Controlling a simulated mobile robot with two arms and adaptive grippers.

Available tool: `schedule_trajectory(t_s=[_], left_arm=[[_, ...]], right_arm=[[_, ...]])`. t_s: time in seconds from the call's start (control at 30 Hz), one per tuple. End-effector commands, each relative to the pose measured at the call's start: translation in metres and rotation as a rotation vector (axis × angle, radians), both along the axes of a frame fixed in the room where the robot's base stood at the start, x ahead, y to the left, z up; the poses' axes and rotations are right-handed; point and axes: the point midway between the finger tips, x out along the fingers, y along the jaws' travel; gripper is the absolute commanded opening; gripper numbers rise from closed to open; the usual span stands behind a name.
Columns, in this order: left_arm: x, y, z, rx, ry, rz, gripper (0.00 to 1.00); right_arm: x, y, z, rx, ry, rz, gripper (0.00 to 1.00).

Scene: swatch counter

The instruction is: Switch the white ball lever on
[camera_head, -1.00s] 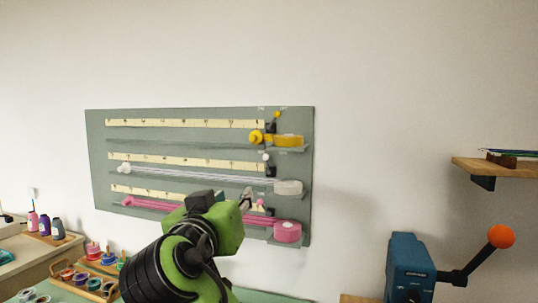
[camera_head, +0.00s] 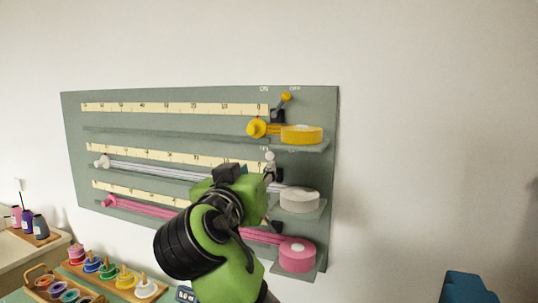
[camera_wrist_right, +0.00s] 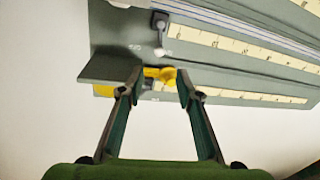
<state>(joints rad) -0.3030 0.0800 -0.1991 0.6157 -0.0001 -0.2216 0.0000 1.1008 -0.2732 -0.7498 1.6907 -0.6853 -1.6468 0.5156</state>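The white ball lever (camera_head: 269,158) is on the green-grey wall panel (camera_head: 180,137), in the middle row above the white ribbon roll (camera_head: 299,200). It looks roughly upright; its exact lean is hard to tell. In the right wrist view its white ball (camera_wrist_right: 160,51) hangs from a dark base, beyond the fingertips. My right gripper (camera_head: 268,184) is just below the lever in the head view, partly hiding its base. In the right wrist view the gripper (camera_wrist_right: 159,75) is open, with the yellow knob (camera_wrist_right: 160,73) seen between its fingertips. Contact with the lever is not visible. My left gripper is out of view.
A yellow lever (camera_head: 286,98) above leans right toward OFF. A yellow roll (camera_head: 301,134) and a pink roll (camera_head: 297,255) sit on small ledges at the panel's right. Spools (camera_head: 125,277) and bottles (camera_head: 34,222) stand lower left. A blue machine (camera_head: 467,289) is lower right.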

Motion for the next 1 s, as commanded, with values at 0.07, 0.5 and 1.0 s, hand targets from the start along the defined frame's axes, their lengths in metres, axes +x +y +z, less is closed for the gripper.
schedule_trajectory(t_s=[0.07,0.5,1.0], left_arm=[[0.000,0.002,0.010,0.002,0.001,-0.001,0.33],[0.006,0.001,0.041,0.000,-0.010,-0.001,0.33],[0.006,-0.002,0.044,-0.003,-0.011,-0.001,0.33]], right_arm=[[0.017,-0.006,0.004,-0.004,0.002,-0.005,0.32],[0.098,-0.024,0.003,-0.002,0.002,-0.003,0.32],[0.112,-0.027,0.000,0.000,0.002,0.000,0.30]])
